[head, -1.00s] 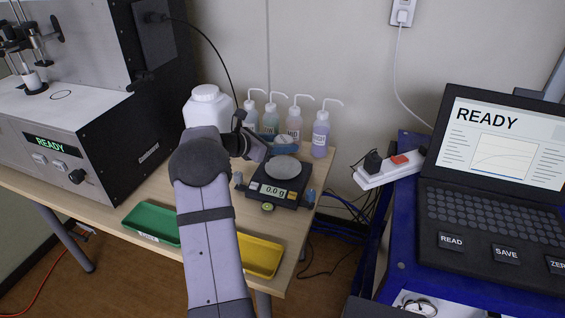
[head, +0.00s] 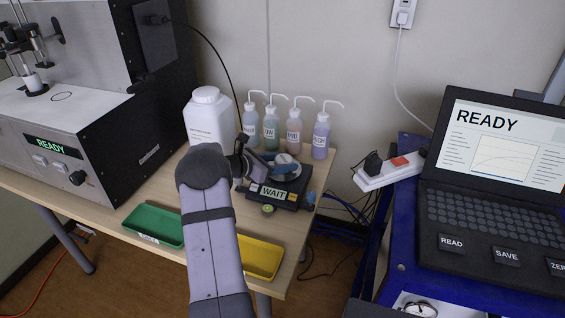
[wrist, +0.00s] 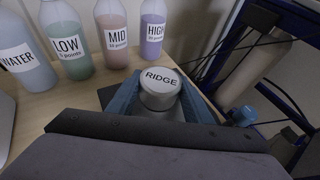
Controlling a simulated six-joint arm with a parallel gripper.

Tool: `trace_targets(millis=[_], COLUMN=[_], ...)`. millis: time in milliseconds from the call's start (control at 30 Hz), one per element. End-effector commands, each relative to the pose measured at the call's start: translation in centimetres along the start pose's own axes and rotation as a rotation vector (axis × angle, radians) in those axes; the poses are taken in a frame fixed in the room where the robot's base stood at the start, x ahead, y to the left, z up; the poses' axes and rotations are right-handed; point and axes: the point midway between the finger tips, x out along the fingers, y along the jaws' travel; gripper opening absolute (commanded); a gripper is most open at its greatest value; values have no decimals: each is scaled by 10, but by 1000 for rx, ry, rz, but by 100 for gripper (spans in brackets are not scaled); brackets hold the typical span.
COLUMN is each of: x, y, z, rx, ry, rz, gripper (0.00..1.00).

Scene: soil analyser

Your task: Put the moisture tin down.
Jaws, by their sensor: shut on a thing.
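The moisture tin (wrist: 160,90) is a small round grey tin with a lid marked RIDGE. My gripper (wrist: 155,100) has its blue fingers on either side of the tin, shut on it. In the head view the tin (head: 285,159) is upright over the pan of the black balance (head: 291,203). My gripper (head: 284,172) is there at the level of the pan. The balance display reads WAIT. The tin's underside is hidden, so I cannot see the contact with the pan directly.
Several wash bottles (head: 293,135) stand close behind the balance, with a white jug (head: 207,122) to their left. A green tray (head: 151,227) and a yellow tray (head: 262,259) lie at the table's front. The analyser (head: 100,140) stands left; a laptop (head: 490,200) is right.

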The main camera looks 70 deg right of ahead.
Motion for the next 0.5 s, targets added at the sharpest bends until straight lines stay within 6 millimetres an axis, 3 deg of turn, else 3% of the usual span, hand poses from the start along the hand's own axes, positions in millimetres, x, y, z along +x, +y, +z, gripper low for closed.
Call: trace_targets(millis=[233,267,300,333,500], x=[2,1,1,1,1], y=[0,0,0,0,0], z=[-4,-3,-3,-2,-2], rx=[0,0,0,0,0], ry=[0,0,0,0,0], rz=[0,0,0,0,0], gripper=[23,50,60,64,64])
